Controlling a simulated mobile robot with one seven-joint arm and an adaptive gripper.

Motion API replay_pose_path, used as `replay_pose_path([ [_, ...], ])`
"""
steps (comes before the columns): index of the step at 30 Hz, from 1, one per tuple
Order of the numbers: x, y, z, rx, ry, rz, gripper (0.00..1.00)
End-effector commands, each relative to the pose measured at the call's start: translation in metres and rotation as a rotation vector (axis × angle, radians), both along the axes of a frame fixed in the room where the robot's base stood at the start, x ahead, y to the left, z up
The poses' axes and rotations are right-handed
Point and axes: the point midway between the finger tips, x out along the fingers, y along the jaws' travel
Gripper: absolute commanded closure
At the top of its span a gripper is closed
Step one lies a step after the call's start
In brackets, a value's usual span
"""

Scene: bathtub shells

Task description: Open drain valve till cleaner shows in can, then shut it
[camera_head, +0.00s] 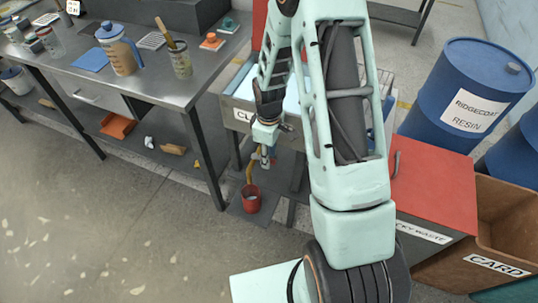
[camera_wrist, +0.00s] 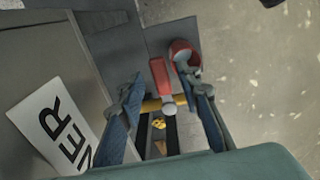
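The drain valve shows in the wrist view as a red lever handle (camera_wrist: 160,77) with a round grey hub, beside a yellow-brown pipe (camera_wrist: 152,105). My gripper (camera_wrist: 165,88) is open, with one blue-padded finger on each side of the lever; I see no clear contact. The red can (camera_wrist: 184,50) stands past the right fingertip. In the head view the can (camera_head: 251,200) stands on a dark floor mat below a tan hose (camera_head: 250,171), and my gripper (camera_head: 265,157) is beside the hose. I cannot tell whether the can holds cleaner. The lever is mostly hidden in the head view.
The cleaner tank's label (camera_head: 243,115) is partly hidden by my arm. A metal workbench (camera_head: 150,88) with jars stands left. A red-lidded waste bin (camera_head: 435,190), a cardboard bin (camera_head: 500,225) and blue drums (camera_head: 465,95) stand right. The floor at front left is clear.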

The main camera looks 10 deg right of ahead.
Motion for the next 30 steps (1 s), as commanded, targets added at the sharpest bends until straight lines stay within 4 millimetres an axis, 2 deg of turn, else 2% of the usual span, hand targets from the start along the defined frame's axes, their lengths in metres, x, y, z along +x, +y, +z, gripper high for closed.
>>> replay_pose_path([
  [5,0.001,0.000,0.019,0.001,-0.004,-0.001,0.68],
  [18,0.001,0.000,0.100,0.000,-0.005,0.000,0.68],
  [24,0.000,0.000,0.117,0.000,-0.001,0.000,0.68],
  [30,0.000,0.000,0.119,0.000,-0.001,0.000,0.68],
])
